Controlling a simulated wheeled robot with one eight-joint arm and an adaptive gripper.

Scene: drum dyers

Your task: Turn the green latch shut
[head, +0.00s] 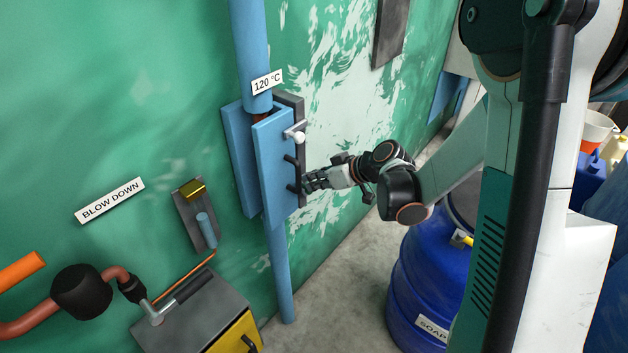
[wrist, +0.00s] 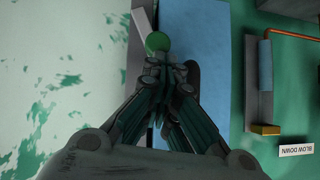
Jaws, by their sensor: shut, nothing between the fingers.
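The latch is a pale lever with a round knob on the right edge of the blue box on the pipe. The knob looks green in the wrist view (wrist: 157,42) and pale in the head view (head: 299,137). The lever slants up-left from the knob in the wrist view. My gripper (head: 307,183) is shut and empty, at the right edge of the blue door (head: 274,165), below the knob and beside the dark handle (head: 291,160). In the wrist view its fingertips (wrist: 165,68) are together just below the knob; I cannot tell whether they touch it.
A blue pipe (head: 280,275) runs above and below the box, with a "120 °C" label (head: 267,83). A grey-yellow unit (head: 200,315) stands lower left, under the "BLOW DOWN" sign (head: 110,200). A blue drum (head: 415,275) stands right, below my arm. Bare floor lies between.

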